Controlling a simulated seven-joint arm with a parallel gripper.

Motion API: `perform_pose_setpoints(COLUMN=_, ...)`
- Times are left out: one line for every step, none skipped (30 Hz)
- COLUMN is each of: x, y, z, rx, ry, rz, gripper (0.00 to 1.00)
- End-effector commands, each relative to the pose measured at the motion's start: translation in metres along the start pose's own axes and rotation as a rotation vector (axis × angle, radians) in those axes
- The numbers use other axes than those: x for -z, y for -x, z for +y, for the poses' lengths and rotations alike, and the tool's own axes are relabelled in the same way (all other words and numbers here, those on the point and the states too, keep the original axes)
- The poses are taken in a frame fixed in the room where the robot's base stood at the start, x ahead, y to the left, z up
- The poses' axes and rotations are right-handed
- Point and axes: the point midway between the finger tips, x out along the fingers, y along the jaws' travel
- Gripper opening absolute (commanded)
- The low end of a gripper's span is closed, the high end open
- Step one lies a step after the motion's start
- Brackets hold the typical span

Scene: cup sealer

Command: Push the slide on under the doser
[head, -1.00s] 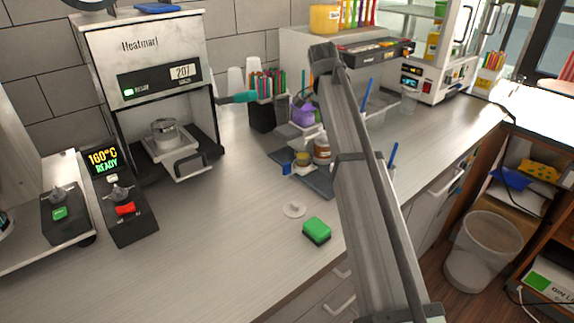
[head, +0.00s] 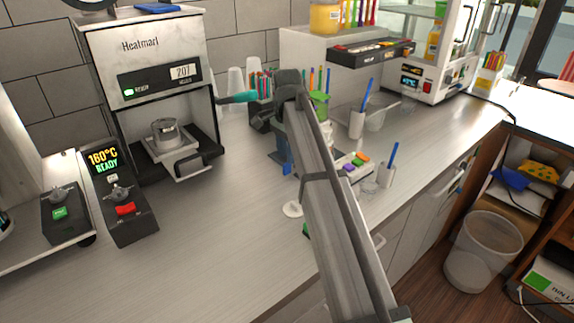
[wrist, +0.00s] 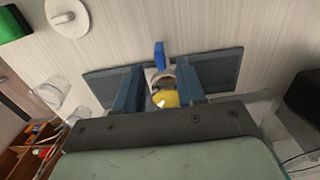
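The doser station's dark base plate (wrist: 222,68) lies under my gripper in the wrist view. A blue tab (wrist: 159,55), which looks like the slide's handle, stands at the plate's edge. Behind it a pale ring-shaped part (wrist: 160,76) and a rounded yellow piece (wrist: 166,98) show between my fingers. My gripper (wrist: 158,82) is open, with one dark blue finger on each side of these parts. I cannot tell whether the fingers touch them. In the head view my arm hides most of the station; only blue parts (head: 286,158) show at its left.
The Heatmart machine (head: 148,75) stands left, with a metal cup (head: 166,133) on its tray. A white disc (head: 292,209) and a mostly hidden green sponge (head: 306,230) lie in front.

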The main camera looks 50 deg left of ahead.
Motion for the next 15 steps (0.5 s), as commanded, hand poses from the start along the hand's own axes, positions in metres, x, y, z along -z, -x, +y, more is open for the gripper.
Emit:
perform_pose_setpoints(x=0.0, y=-0.009, z=0.001, rx=-0.001, ry=0.0, rz=0.0, gripper=0.39)
perform_pose_setpoints(x=0.0, y=-0.014, z=0.001, rx=0.0, ry=0.0, rz=0.0, gripper=0.39)
perform_pose_setpoints(x=0.0, y=-0.02, z=0.001, rx=-0.001, ry=0.0, rz=0.0, gripper=0.39)
perform_pose_setpoints(x=0.0, y=-0.024, z=0.001, rx=-0.001, ry=0.0, rz=0.0, gripper=0.39)
perform_pose_setpoints(x=0.0, y=-0.027, z=0.001, rx=-0.001, ry=0.0, rz=0.0, gripper=0.39)
perform_pose_setpoints(x=0.0, y=-0.032, z=0.001, rx=0.0, ry=0.0, rz=0.0, gripper=0.39)
perform_pose_setpoints(x=0.0, y=-0.034, z=0.001, rx=0.0, ry=0.0, rz=0.0, gripper=0.39)
perform_pose_setpoints(x=0.0, y=-0.037, z=0.001, rx=0.0, ry=0.0, rz=0.0, gripper=0.39)
perform_pose_setpoints(x=0.0, y=-0.041, z=0.0, rx=0.001, ry=0.0, rz=0.001, gripper=0.39)
perform_pose_setpoints(x=0.0, y=-0.043, z=0.0, rx=0.001, ry=0.0, rz=0.0, gripper=0.39)
perform_pose_setpoints(x=0.0, y=-0.044, z=0.0, rx=0.001, ry=0.0, rz=0.0, gripper=0.39)
perform_pose_setpoints(x=0.0, y=-0.046, z=0.0, rx=0.0, ry=0.0, rz=0.0, gripper=0.39)
perform_pose_setpoints(x=0.0, y=-0.047, z=0.0, rx=0.0, ry=0.0, rz=0.0, gripper=0.39)
perform_pose_setpoints(x=0.0, y=-0.048, z=0.0, rx=0.001, ry=0.0, rz=0.0, gripper=0.39)
perform_pose_setpoints(x=0.0, y=-0.049, z=0.0, rx=0.001, ry=0.0, rz=0.0, gripper=0.39)
